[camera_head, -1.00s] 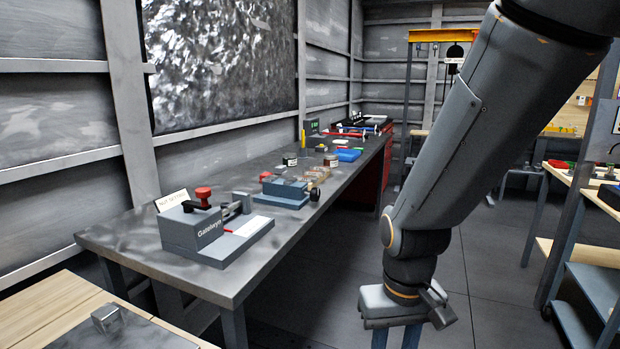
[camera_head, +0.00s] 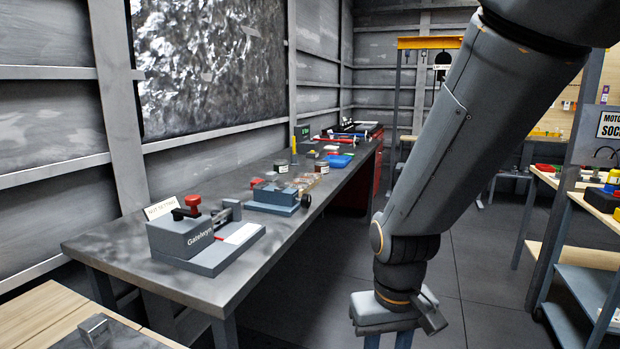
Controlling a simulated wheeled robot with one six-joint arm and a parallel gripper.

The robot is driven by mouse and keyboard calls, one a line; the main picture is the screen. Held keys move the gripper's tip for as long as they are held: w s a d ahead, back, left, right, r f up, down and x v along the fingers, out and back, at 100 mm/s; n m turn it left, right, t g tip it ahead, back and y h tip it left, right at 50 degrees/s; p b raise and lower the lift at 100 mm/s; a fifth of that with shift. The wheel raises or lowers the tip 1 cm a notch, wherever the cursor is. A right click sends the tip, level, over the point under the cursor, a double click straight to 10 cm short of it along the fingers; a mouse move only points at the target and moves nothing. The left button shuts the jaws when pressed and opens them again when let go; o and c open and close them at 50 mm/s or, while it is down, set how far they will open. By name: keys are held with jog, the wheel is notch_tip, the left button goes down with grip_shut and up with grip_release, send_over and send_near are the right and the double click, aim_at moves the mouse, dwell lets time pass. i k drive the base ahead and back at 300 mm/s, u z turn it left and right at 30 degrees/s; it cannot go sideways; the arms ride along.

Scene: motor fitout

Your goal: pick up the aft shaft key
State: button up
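I cannot pick out the aft shaft key for certain. A small bare metal block (camera_head: 96,330) sits on a dark plate at the lower left corner; I cannot tell whether it is the key. My gripper (camera_head: 388,342) points down in front of the floor, right of the long grey bench. The fingertips are cut off by the bottom edge, and I see nothing held.
A wooden top (camera_head: 35,308) fills the lower left. A shelf cart (camera_head: 590,285) stands right. Floor (camera_head: 480,270) between is clear.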

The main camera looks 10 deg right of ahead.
aim_at(292, 184)
jog(key=z, duration=0.5)
jog(key=i, duration=2.5)
jog(key=u, duration=0.25)
